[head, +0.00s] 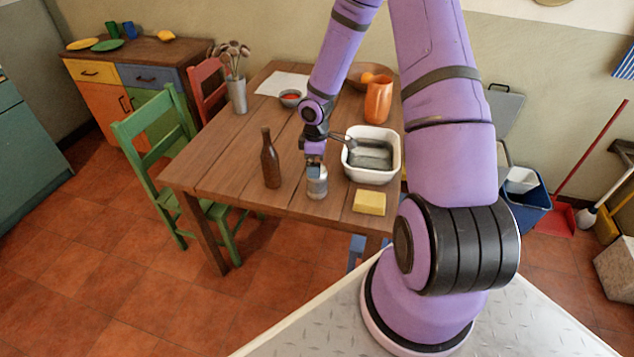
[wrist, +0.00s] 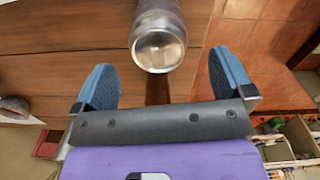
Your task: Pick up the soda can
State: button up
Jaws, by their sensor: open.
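The soda can (head: 317,186) is a small silvery cylinder standing upright near the front edge of the wooden table (head: 222,158). It also shows in the wrist view (wrist: 158,38), ahead of the fingers and roughly centred between them. My gripper (head: 316,165) is at the can's top in the head view, its fingers partly hiding the can. In the wrist view my gripper (wrist: 163,85) has its two blue-padded fingers spread wide apart, with nothing held between them.
A brown bottle (head: 270,162) stands just left of the can. A white basin (head: 372,172) with a grey pan is to the right, and a yellow sponge-like block (head: 369,202) lies front right. An orange pitcher (head: 378,99) and a vase (head: 237,95) stand farther back.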

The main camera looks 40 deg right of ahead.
aim_at(317, 182)
jog(key=shift+d+f, duration=0.15)
jog(key=shift+f, duration=3.25)
jog(key=c, duration=1)
